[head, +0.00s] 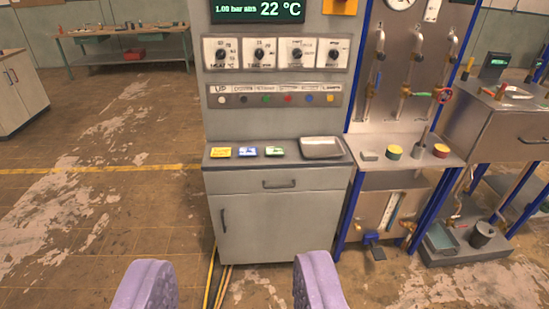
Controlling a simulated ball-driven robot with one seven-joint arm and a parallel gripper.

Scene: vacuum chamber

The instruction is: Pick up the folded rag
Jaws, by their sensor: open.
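My gripper (232,268) shows at the bottom of the view as two purple ribbed fingers, wide apart with nothing between them. The fingers are in front of the grey control cabinet, low over the floor in the picture. I cannot pick out the folded rag for certain. A small pale grey block-like thing (369,156) lies on the ledge of the blue-framed panel, right of the cabinet, and may be the rag; it is too small to tell. My gripper is well apart from it.
The control cabinet (278,222) bears a shallow grey tray (322,148) and several coloured cards. Green-topped (394,152) and red-topped (441,151) pots stand on the panel ledge. A metal bench (508,122) is at right, a workbench (122,33) far back.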

